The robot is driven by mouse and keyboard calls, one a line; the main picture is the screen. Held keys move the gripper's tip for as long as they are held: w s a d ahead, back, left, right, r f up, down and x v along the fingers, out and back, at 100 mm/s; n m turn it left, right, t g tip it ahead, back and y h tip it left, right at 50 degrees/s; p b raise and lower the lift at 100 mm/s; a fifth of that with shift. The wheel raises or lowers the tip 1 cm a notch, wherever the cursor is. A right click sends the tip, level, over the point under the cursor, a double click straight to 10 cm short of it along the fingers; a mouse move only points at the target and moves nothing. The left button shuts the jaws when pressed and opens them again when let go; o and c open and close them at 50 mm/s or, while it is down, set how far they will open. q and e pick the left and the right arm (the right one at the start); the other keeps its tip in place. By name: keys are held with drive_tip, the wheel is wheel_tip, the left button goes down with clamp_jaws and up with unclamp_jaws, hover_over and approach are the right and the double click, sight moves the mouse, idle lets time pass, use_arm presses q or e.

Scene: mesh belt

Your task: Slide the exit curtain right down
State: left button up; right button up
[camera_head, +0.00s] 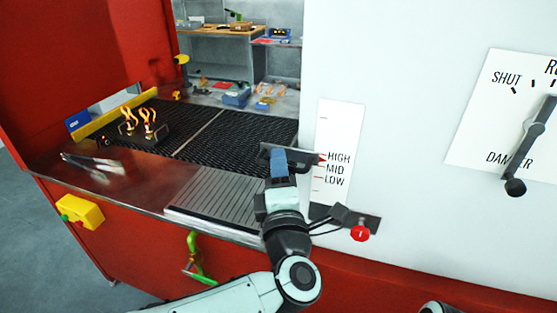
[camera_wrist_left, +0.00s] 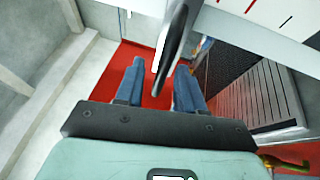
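A dark handle bar (camera_head: 303,158) stands beside the white HIGH/MID/LOW scale (camera_head: 339,150). A red pointer (camera_head: 322,160) at its right end is about level with HIGH. My left gripper (camera_head: 277,158) is at this bar. In the left wrist view, the dark bar (camera_wrist_left: 176,35) passes between the two separated blue fingers (camera_wrist_left: 160,72), nearer the right finger; I cannot tell whether they touch. The curtain's own panel cannot be made out. My right gripper is not in view.
A dark mesh belt (camera_head: 225,135) carries a holder with flames (camera_head: 142,125). Tongs (camera_head: 92,162) lie on the front ledge. Shelves stand behind.

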use_arm(q)
drive_tip(key=shift+w, duration=0.6)
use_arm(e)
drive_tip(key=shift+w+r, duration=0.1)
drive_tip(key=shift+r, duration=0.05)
